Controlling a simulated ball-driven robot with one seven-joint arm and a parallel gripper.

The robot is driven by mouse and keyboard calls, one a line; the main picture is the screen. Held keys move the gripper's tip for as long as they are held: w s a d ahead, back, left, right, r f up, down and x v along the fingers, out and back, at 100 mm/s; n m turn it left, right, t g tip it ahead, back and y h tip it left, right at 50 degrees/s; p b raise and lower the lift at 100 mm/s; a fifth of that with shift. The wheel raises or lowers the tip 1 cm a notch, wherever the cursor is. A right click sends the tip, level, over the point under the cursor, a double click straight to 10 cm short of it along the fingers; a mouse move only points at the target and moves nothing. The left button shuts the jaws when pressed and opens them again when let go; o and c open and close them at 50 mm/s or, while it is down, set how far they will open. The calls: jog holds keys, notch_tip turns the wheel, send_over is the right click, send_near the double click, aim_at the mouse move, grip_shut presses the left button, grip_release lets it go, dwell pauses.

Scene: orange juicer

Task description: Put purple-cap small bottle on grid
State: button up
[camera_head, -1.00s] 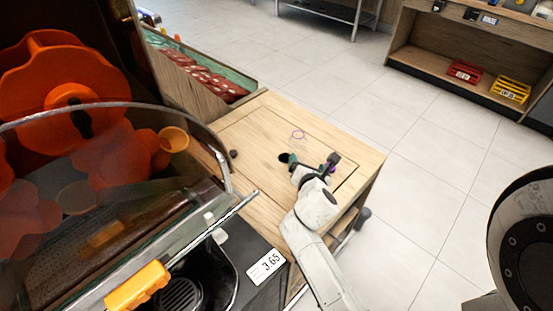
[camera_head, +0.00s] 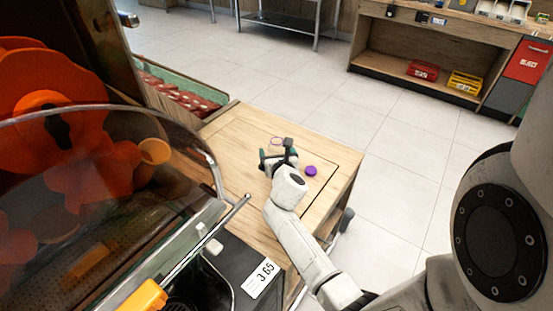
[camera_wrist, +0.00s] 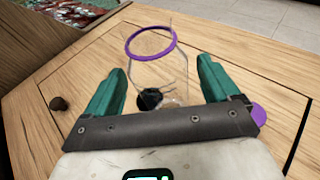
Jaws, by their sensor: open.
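A clear vessel with a purple ring at its top (camera_wrist: 151,42), likely the small bottle, stands on the wooden table. Its see-through body is hard to make out. In the head view only its thin purple ring (camera_head: 277,141) shows clearly, just behind my gripper (camera_head: 278,157). In the wrist view my gripper (camera_wrist: 160,88) is open, with the vessel ahead between its green fingers. A purple disc (camera_head: 310,171) lies to the right of my gripper; the wrist view shows it partly hidden (camera_wrist: 259,114). A dark grille (camera_head: 185,302), possibly the grid, is at the juicer's base, partly cut off.
The orange juicer (camera_head: 60,180) with its clear cover fills the left. A price label (camera_head: 260,278) is on its base. The wooden table (camera_head: 237,131) has a dark knob (camera_wrist: 58,103) on top. Open floor (camera_head: 410,150) lies to the right.

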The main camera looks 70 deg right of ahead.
jog(key=shift+b+x, duration=0.3)
jog(key=shift+x, duration=1.1)
jog(key=shift+c, duration=0.2)
jog(key=c, duration=1.1)
